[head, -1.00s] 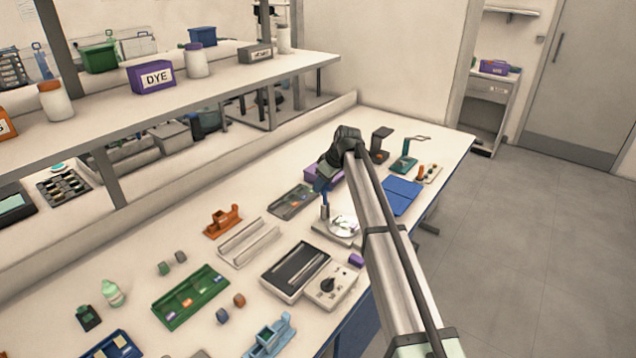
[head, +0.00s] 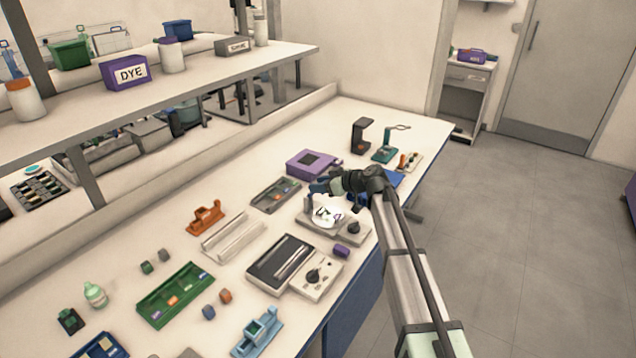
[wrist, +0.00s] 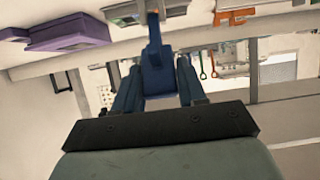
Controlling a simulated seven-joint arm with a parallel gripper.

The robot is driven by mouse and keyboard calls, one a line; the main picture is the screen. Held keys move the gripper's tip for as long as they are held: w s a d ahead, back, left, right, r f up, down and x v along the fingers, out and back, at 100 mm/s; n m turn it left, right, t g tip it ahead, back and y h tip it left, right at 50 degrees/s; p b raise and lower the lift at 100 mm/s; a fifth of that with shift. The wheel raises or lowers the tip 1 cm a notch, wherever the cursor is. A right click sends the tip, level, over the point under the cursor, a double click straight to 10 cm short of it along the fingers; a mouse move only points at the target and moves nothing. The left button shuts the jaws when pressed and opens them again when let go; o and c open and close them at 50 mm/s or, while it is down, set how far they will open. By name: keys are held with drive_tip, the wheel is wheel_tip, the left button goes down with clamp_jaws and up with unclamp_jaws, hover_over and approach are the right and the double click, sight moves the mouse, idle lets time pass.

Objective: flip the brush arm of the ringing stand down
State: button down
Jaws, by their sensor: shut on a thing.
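The ringing stand (head: 345,236) is a light grey base with a shiny round disc (head: 325,213) and a dark knob, near the front edge of the bench. My gripper (head: 318,187) is just above and behind the disc, reaching in from the right. In the wrist view my gripper's blue fingers (wrist: 158,90) are shut on a blue part with a narrow neck, which looks like the brush arm (wrist: 154,52). In the head view my fingers and the blue arm blend together, so its exact tilt cannot be told.
A purple box (head: 313,163) stands behind the stand, and a dark grey tray (head: 276,194) lies to its left.

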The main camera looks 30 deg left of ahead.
drive_tip(key=shift+d+f, duration=1.4)
drive_tip(key=shift+f, duration=0.15)
drive_tip(key=shift+d+f, duration=0.3)
drive_tip(key=shift+f, duration=0.45)
drive_tip(key=shift+d+f, duration=0.25)
drive_tip(key=shift+f, duration=0.55)
drive_tip(key=c, duration=0.7)
unclamp_jaws()
drive_tip(key=shift+a, duration=0.1)
drive_tip(key=v, duration=1.4)
drive_tip(key=shift+a, duration=0.15)
